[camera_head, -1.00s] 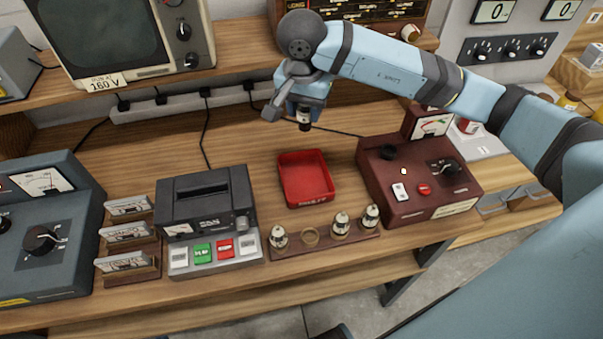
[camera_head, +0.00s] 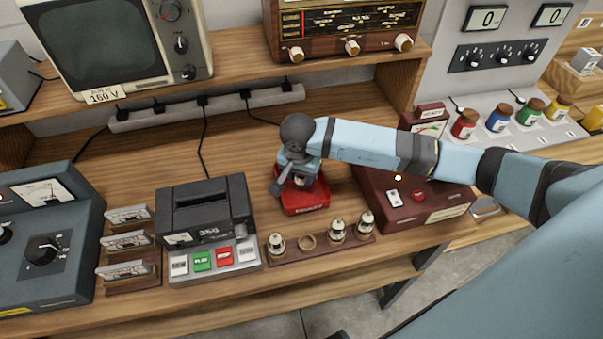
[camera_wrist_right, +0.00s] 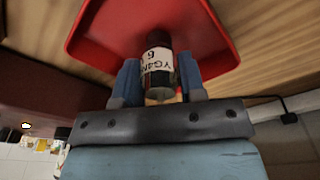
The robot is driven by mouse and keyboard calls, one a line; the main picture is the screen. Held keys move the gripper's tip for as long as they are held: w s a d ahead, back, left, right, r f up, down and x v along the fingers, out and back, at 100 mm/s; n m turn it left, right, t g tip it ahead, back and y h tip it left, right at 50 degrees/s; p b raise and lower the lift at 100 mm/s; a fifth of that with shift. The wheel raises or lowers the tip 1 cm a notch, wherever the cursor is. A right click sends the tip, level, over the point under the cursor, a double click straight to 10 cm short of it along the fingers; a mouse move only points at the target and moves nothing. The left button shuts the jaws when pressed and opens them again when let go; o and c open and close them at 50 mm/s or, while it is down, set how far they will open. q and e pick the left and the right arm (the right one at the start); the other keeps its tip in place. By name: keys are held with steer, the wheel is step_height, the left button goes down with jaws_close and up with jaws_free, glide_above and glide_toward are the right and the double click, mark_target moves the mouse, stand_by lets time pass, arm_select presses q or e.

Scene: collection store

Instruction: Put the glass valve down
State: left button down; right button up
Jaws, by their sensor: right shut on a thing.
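In the wrist view the valve is between the two blue fingers, in front of the red tray (camera_wrist_right: 215,65). In the head view my right gripper (camera_head: 299,180) is over the red tray (camera_head: 305,204) and hides much of its inside. I cannot tell whether the valve touches the tray floor. A wooden rack (camera_head: 325,249) in front holds several valves and one empty ring socket (camera_head: 307,241). My left gripper is not in view.
A dark red tester (camera_head: 430,205) stands right of the tray, under my right forearm. A black tape deck (camera_head: 207,215) with coloured keys stands to the left. A radio (camera_head: 350,28) and a monitor (camera_head: 115,50) stand on the shelf behind.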

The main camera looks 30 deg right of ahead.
steer(key=shift+f, duration=0.3)
steer(key=shift+f, duration=0.1)
steer(key=shift+f+b, duration=0.1)
steer(key=shift+b, duration=0.2)
steer(key=o, duration=0.9)
